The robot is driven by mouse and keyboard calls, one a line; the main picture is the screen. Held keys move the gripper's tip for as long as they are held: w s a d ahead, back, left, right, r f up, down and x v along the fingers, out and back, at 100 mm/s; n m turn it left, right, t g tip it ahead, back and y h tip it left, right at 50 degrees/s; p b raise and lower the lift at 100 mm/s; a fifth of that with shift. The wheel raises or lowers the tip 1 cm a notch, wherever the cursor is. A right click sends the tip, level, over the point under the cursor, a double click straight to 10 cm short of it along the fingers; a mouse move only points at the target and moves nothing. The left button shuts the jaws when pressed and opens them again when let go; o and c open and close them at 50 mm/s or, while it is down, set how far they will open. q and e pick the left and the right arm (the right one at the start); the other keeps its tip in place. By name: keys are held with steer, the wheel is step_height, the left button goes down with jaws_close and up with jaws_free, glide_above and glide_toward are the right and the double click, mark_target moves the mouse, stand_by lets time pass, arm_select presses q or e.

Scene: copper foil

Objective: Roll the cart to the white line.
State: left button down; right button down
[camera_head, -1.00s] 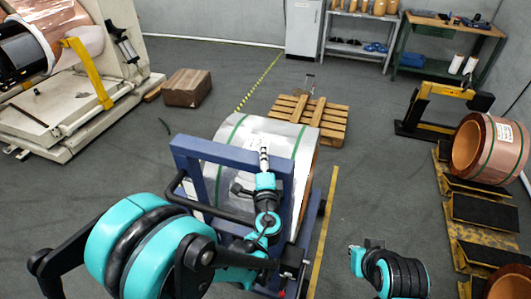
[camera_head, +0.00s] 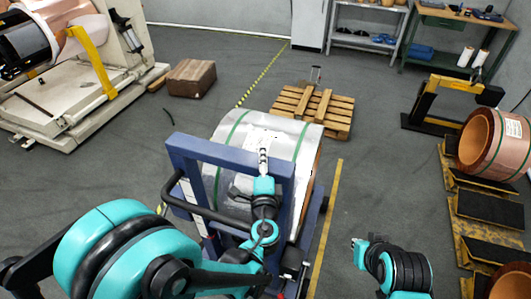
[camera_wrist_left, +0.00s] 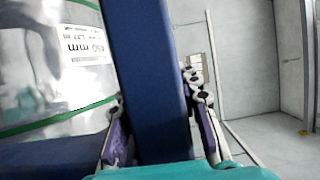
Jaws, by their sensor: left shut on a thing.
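The cart (camera_head: 178,150) is a blue frame with a black handlebar, carrying a large silver-wrapped coil (camera_head: 232,130) with green straps. My left gripper (camera_head: 263,165) is at the frame's top bar. In the left wrist view its two fingers (camera_wrist_left: 160,130) lie on both sides of a blue bar (camera_wrist_left: 150,70), shut on it. The coil's white label shows beside it. My right gripper (camera_head: 358,248) is low and right of the cart, apart from it; its jaws are too small to read. I cannot clearly pick out the white line on the floor.
A wooden pallet (camera_head: 330,112) stands behind the cart, a brown box (camera_head: 190,78) at the left rear. A yellow floor line (camera_head: 328,225) runs along the cart's right side. Copper coils (camera_head: 490,140) stand on a platform at right. Grey floor is clear between.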

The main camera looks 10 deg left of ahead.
mark_target(258, 171)
arm_select(q)
steer(key=shift+s+a+r, duration=0.1)
steer(key=shift+s+a, duration=0.1)
steer(key=shift+s, duration=0.85)
steer(key=shift+s+a+r, duration=0.1)
steer(key=shift+s+a, duration=0.05)
steer(key=shift+s, duration=1)
steer(key=shift+s+f, duration=0.15)
steer(key=shift+f, duration=0.25)
steer(key=shift+s+a+r, duration=0.1)
steer(key=shift+s+a, duration=0.1)
steer(key=shift+s, duration=0.5)
steer(key=shift+s+a+f, duration=0.1)
steer(key=shift+s+a, duration=0.15)
steer(key=shift+s, duration=0.4)
steer(key=shift+s+a+r, duration=0.1)
steer(key=shift+s+a, duration=0.1)
steer(key=shift+s, duration=0.5)
steer(key=shift+s+a, duration=0.2)
steer(key=shift+s, duration=0.75)
arm_select(e)
steer(key=shift+s, duration=0.2)
